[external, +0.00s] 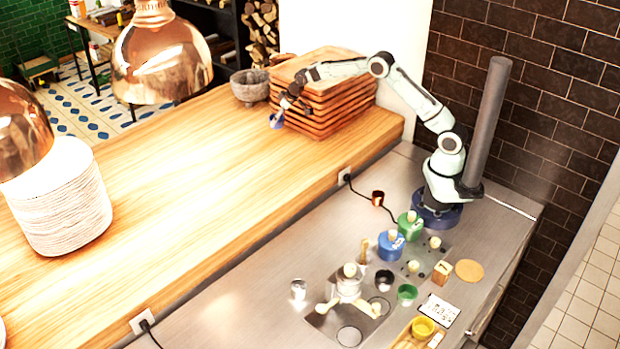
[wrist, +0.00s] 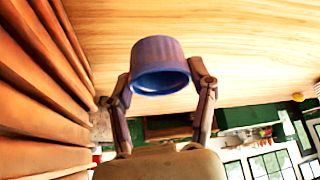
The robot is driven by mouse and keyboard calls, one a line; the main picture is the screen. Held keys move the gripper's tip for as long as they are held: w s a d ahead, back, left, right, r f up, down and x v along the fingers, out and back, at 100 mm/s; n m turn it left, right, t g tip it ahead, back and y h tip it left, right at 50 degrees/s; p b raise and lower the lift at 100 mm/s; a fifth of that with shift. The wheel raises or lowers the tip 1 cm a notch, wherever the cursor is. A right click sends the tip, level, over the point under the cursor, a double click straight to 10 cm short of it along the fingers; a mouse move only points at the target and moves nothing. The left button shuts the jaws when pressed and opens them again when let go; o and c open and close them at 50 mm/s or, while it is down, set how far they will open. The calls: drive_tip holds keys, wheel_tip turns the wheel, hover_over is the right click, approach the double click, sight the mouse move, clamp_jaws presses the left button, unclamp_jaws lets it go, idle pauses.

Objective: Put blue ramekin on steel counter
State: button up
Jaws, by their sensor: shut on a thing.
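The blue ramekin (wrist: 158,62) is between the two fingers of my gripper (wrist: 160,85) in the wrist view, which is shut on it. In the external view the ramekin (external: 277,121) hangs from my gripper (external: 284,110) by the stack of wooden boards, above the wooden ledge (external: 200,165). I cannot tell whether it touches the wood. The steel counter (external: 265,305) lies lower, in front of the ledge, and carries the base of my arm.
The stacked boards (external: 335,115) stand close beside my gripper, with a stone bowl (external: 249,87) behind. Copper lamps (external: 162,60) hang over the ledge. Green (external: 408,225) and blue (external: 391,246) containers and several small cups crowd the counter's right part; its front left is clearer.

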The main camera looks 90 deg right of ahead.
sight(278, 140)
drive_tip(key=shift+f, duration=2.75)
drive_tip(key=shift+f, duration=0.1)
drive_tip(key=o, duration=1.2)
